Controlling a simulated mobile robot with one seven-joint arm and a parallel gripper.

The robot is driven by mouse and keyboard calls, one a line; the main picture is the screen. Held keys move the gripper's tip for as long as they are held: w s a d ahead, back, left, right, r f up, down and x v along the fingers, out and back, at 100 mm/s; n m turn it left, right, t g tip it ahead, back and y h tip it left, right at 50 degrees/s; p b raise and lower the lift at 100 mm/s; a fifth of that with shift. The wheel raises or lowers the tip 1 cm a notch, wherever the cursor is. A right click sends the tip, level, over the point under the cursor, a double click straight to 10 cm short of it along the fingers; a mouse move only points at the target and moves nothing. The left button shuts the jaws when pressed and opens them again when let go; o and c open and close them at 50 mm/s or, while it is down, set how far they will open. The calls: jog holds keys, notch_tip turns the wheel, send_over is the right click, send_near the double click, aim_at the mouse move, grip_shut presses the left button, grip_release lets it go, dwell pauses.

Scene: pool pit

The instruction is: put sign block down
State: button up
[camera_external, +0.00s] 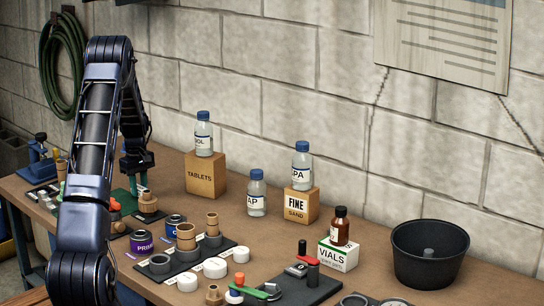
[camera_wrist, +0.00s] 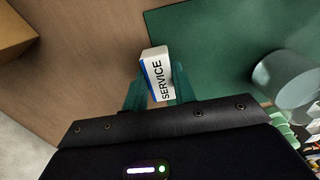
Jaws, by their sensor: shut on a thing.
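The sign block (camera_wrist: 156,72) is white with a blue edge and the word SERVICE on it. In the wrist view it sits between the green fingers of my gripper (camera_wrist: 158,95), which is shut on it. Wooden tabletop (camera_wrist: 90,60) shows at its left and a green mat (camera_wrist: 215,40) at its right. In the external view my gripper (camera_external: 138,186) points down low over the left part of the table (camera_external: 200,222), by the green mat (camera_external: 122,200). I cannot make out the block there. I cannot tell whether it touches the surface.
A wooden fitting (camera_external: 148,203) stands close at the gripper's right in the external view. The TABLETS box (camera_external: 206,174) with a bottle on it stands farther right. Paint cans (camera_external: 141,242) and a black tray (camera_external: 188,262) of fittings lie nearer the front. Bare tabletop lies behind the tray.

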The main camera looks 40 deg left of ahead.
aim_at(144, 185)
jog(key=shift+f, duration=0.35)
jog(key=shift+f, duration=0.1)
jog(key=o, duration=1)
notch_tip(144, 185, up, 12)
jog(key=shift+r, duration=0.15)
